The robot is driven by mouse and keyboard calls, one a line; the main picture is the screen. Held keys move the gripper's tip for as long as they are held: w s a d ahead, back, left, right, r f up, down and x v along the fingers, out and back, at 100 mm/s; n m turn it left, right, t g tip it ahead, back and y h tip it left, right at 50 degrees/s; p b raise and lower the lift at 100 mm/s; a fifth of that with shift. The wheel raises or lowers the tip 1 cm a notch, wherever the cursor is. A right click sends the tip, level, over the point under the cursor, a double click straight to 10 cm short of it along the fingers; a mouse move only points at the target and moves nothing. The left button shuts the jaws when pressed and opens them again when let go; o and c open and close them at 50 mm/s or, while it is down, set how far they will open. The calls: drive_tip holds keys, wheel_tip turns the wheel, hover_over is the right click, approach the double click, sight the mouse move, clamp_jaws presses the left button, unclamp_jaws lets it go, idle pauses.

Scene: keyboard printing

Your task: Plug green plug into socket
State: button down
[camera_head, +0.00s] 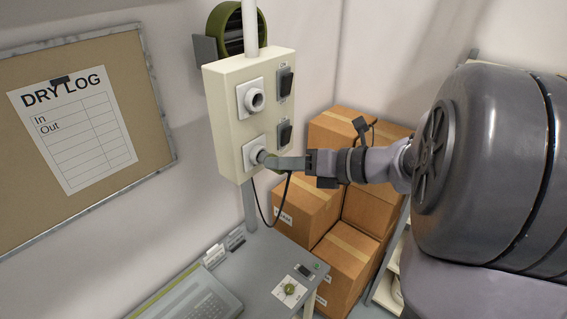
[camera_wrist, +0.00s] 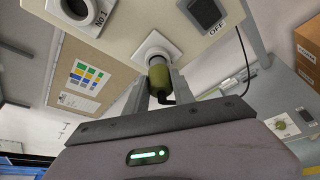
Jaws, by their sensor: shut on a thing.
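The green plug (camera_wrist: 160,85) is between the two fingers of my gripper (camera_wrist: 161,92), which is shut on it. In the head view the plug (camera_head: 270,161) is at the lower socket (camera_head: 251,153) on the cream box. My gripper (camera_head: 292,163) reaches it from the right. In the wrist view the plug's front end meets the round white socket (camera_wrist: 157,46), roughly in line with it. How deep it sits in the socket cannot be told. A black cable hangs from the plug.
The cream box (camera_head: 224,111) also has an upper socket (camera_head: 255,99) and two dark switches (camera_head: 285,83). Cardboard boxes (camera_head: 343,261) stand behind my arm. A grey table (camera_head: 259,263) is below. A dry log board (camera_head: 75,115) hangs at left.

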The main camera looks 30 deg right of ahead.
drive_tip(key=shift+w+a, duration=0.25)
drive_tip(key=shift+w, duration=0.35)
drive_tip(key=shift+r+p, duration=0.1)
drive_tip(key=shift+p, duration=0.35)
idle(0.8)
drive_tip(key=c, duration=1)
unclamp_jaws()
drive_tip(key=shift+w, duration=0.2)
drive_tip(key=shift+s, duration=0.15)
